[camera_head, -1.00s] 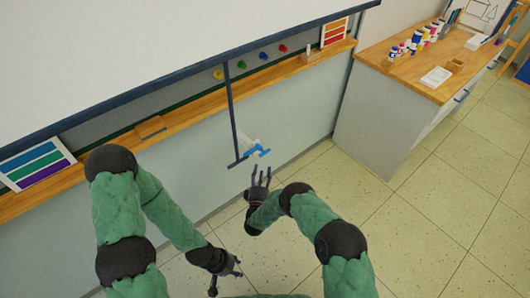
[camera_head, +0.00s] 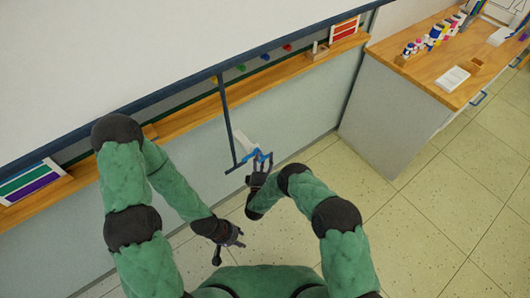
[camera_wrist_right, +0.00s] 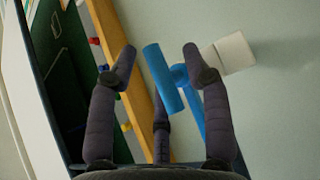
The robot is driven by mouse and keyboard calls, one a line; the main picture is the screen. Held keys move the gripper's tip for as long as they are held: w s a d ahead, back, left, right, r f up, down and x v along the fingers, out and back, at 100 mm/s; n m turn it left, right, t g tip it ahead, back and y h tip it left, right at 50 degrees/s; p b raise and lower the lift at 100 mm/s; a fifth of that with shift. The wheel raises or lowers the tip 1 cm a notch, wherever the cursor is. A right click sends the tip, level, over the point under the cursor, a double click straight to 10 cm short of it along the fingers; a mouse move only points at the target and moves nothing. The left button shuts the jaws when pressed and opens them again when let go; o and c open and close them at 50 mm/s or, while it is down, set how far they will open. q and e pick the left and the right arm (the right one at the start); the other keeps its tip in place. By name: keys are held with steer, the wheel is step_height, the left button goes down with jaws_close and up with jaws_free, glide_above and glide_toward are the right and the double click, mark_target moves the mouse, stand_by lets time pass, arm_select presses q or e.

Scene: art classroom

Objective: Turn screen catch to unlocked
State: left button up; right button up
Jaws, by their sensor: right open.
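The screen catch has a blue T-shaped handle (camera_wrist_right: 163,78), which lies between the spread fingers of my right gripper (camera_wrist_right: 160,62) in the right wrist view. The fingers are open, and I see no clear contact with the handle. A pale block (camera_wrist_right: 236,52) is beside the blue stem. In the head view the catch (camera_head: 254,154) is near the lower end of the screen's dark hanging bar (camera_head: 228,125), partly covered by my right gripper (camera_head: 262,162). My left gripper (camera_head: 230,247) is low and empty, with its fingers apart.
The white screen (camera_head: 150,45) fills the upper left. A wooden ledge (camera_head: 200,112) runs along the wall behind the bar. A wooden-topped cabinet (camera_head: 405,65) with paint bottles stands at right. The floor (camera_head: 400,235) at lower right is clear.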

steer(key=shift+s, duration=0.1)
jaws_close()
